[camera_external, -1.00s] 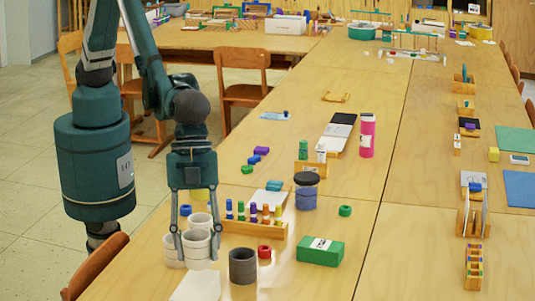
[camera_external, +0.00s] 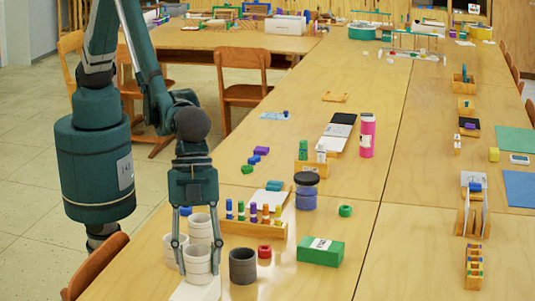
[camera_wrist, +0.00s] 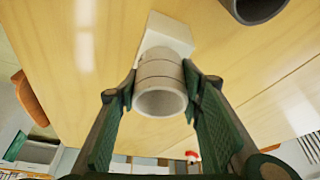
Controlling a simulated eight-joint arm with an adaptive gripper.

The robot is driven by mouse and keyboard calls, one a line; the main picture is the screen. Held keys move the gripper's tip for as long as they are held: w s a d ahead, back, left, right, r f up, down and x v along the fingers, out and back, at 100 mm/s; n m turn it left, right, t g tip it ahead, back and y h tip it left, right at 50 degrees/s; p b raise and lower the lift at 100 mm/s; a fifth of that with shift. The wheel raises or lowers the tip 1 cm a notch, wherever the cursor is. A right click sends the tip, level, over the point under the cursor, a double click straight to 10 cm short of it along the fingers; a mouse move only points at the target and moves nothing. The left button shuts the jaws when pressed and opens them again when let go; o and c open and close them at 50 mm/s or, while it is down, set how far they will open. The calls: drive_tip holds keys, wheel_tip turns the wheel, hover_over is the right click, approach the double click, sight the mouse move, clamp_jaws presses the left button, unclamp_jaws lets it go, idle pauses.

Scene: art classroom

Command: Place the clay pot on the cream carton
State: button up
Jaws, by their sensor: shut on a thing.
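My gripper (camera_external: 198,268) points down and is shut on a pale grey clay pot (camera_external: 198,262), one finger on each side. The pot's body shows between the pads of my gripper (camera_wrist: 161,90) in the wrist view, where the pot (camera_wrist: 160,72) has its open mouth toward the camera. The cream carton (camera_external: 192,292) lies at the front of the table, just below and in front of the pot, which hides part of it. The carton (camera_wrist: 168,30) also shows beyond the pot in the wrist view. I cannot tell whether pot and carton touch.
Similar pale pots (camera_external: 200,226) stand close behind and left of my gripper. A dark grey pot (camera_external: 242,266) stands close to the right. A wooden peg rack (camera_external: 255,229), red ring (camera_external: 264,252) and green box (camera_external: 320,251) lie farther right.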

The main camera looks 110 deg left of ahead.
drive_tip(key=o, duration=0.9)
drive_tip(key=shift+f, duration=0.1)
drive_tip(key=shift+o, duration=0.2)
drive_tip(key=shift+r, duration=0.2)
drive_tip(key=p+v, duration=0.1)
drive_tip(key=v, duration=1.1)
drive_tip(key=shift+p, duration=0.4)
drive_tip(key=shift+s+f, duration=0.1)
drive_tip(key=shift+a, duration=0.15)
